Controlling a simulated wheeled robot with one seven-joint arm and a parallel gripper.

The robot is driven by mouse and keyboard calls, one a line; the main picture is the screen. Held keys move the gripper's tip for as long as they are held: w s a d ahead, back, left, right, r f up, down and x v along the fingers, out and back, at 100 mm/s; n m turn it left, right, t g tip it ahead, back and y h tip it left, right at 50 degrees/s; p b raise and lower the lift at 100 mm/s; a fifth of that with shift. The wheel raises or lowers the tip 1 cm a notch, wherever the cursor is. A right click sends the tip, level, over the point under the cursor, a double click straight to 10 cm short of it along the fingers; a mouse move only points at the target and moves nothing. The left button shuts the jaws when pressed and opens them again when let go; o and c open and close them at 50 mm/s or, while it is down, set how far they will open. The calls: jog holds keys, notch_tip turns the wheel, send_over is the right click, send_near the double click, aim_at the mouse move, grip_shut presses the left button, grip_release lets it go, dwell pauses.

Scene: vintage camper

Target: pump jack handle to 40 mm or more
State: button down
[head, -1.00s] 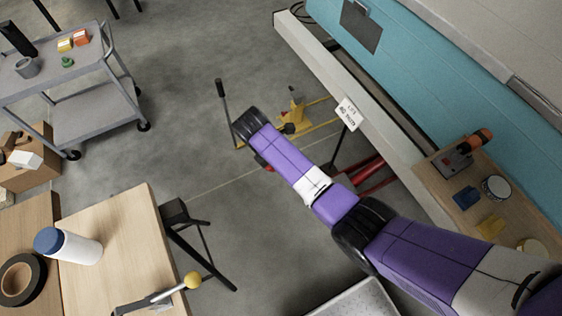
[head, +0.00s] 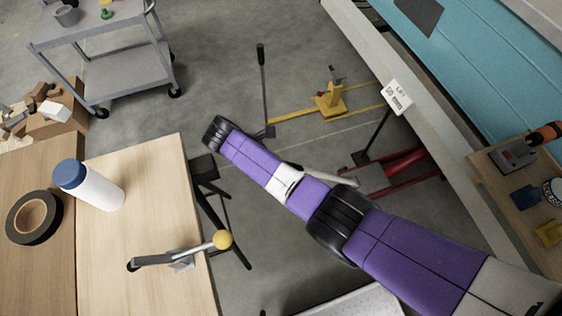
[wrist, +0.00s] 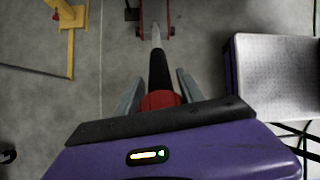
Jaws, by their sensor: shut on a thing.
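The red floor jack (head: 408,165) stands on the concrete beside the camper's lower edge. It also shows at the top of the wrist view (wrist: 154,28). Its pale handle (head: 345,180) runs back beneath my arm. In the wrist view the handle has a black grip (wrist: 161,78) with a red end (wrist: 160,100). My gripper (wrist: 161,84) is shut on this grip, one finger on each side. In the head view my arm hides the gripper and the grip. A white lift sign (head: 396,97) on the camper seems to read 50 mm, though the print is small.
A yellow stand (head: 330,105) and a black upright lever (head: 262,80) are left of the jack. A wooden table (head: 150,220) stands at left, a grey cart (head: 120,70) behind it. A pale, flat-topped case (wrist: 275,75) lies right of the grip.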

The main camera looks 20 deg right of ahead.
jog(key=shift+a+f, duration=0.35)
jog(key=shift+a, duration=0.15)
jog(key=c, duration=1.1)
grip_release()
jog(key=shift+o, duration=0.2)
jog(key=shift+w+a+r, duration=0.1)
jog(key=shift+a+r, duration=0.05)
jog(key=shift+r, duration=0.35)
jog(key=p+v, duration=0.1)
jog(key=v, duration=0.5)
jog(key=shift+a+r, duration=0.25)
jog(key=shift+r, duration=0.05)
jog(key=shift+r, duration=0.1)
